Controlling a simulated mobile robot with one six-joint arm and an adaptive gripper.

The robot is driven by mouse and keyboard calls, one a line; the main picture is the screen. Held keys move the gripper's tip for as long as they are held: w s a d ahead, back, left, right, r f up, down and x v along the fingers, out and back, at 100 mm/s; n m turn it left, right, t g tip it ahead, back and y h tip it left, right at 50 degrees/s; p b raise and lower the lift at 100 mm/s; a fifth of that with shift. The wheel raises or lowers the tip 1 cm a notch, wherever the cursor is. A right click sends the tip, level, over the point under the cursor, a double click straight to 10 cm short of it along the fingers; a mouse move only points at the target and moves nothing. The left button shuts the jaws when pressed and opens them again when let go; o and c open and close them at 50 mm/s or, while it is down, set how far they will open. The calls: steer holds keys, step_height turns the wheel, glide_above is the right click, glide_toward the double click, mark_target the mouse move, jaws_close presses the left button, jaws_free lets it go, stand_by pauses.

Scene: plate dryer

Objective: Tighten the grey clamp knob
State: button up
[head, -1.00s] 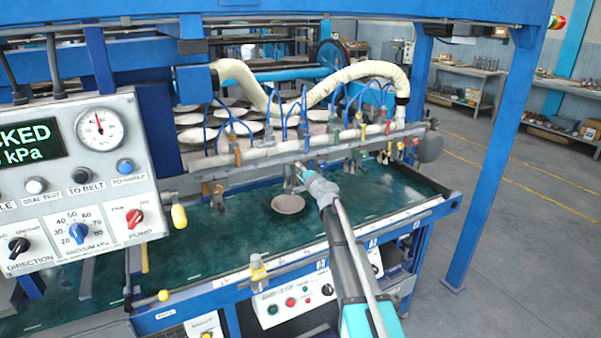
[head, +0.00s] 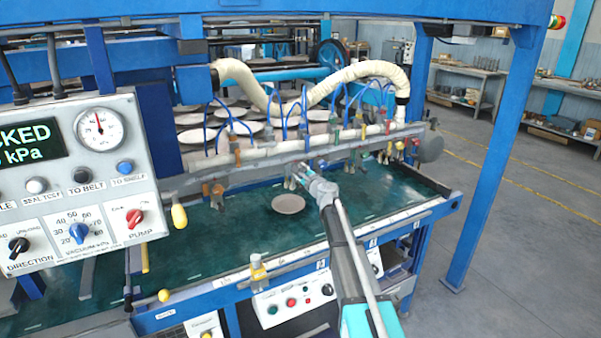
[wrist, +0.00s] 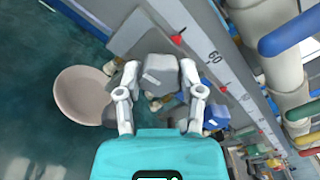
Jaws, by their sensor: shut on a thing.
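The grey clamp knob (wrist: 160,74) is a chunky, faceted grey block on the rail, in the upper middle of the wrist view. My gripper (wrist: 161,68) has one finger on each side of it and is shut on it. In the head view, my gripper (head: 303,173) reaches the front of the suction-cup rail (head: 250,174), above the green belt. The knob is too small and covered to make out clearly there.
A round beige plate (head: 288,203) lies on the green belt (head: 235,225) below the rail; it also shows left of my fingers in the wrist view (wrist: 82,95). Blue hoses and coloured fittings crowd the rail. A control panel (head: 75,185) stands at left.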

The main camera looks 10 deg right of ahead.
steer(key=shift+m, duration=0.5)
steer(key=o, duration=1.2)
steer(key=shift+c, duration=0.2)
steer(key=shift+s, duration=0.1)
steer(key=v, duration=1.1)
steer(key=shift+s, duration=0.35)
